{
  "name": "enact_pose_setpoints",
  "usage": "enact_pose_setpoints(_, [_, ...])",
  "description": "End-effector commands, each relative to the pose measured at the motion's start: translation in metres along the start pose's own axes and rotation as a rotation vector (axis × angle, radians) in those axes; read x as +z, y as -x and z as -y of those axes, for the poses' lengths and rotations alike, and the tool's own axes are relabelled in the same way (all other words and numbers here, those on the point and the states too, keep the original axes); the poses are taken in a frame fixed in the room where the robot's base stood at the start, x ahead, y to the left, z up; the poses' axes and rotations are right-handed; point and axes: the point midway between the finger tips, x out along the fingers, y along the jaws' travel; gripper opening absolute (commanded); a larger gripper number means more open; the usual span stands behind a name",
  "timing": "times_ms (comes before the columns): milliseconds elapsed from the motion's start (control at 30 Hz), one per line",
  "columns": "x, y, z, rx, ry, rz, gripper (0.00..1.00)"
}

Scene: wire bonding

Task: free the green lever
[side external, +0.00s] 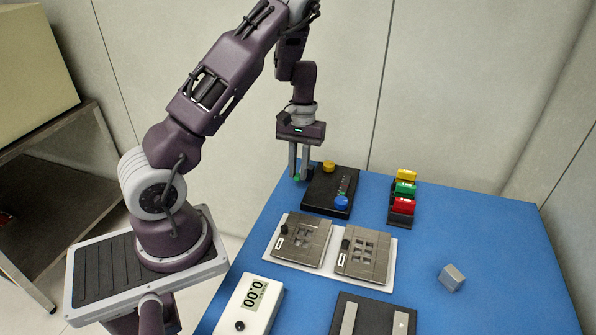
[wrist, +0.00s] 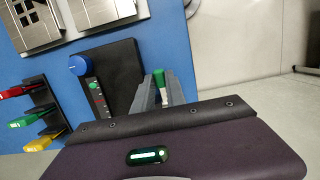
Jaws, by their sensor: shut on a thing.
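The green lever (side external: 297,178) is at the far left edge of the black box (side external: 318,203). In the wrist view a green end (wrist: 158,76) shows between the two grey fingers. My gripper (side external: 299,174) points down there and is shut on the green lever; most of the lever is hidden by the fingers. The black box also carries a yellow knob (side external: 329,166) and a blue knob (side external: 341,202), with a row of small marks between. The blue knob also shows in the wrist view (wrist: 80,64); the yellow one cannot be seen there.
A black rack (side external: 401,219) with yellow, green and red pieces stands right of the box. Two metal plates (side external: 303,241) sit on a white base in front. A white meter (side external: 249,304), a dark tray and a grey block (side external: 452,277) lie nearer. Blue table is clear at right.

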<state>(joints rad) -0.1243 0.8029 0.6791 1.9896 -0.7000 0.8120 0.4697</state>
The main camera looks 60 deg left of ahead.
Motion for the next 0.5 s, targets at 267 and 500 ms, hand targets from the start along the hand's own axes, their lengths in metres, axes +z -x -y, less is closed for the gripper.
enact_pose_setpoints(267, [-0.010, 0.011, 0.002, -0.002, 0.002, 0.230, 0.00])
enact_pose_setpoints(500, [-0.016, 0.017, 0.002, -0.002, 0.002, 0.410, 0.00])
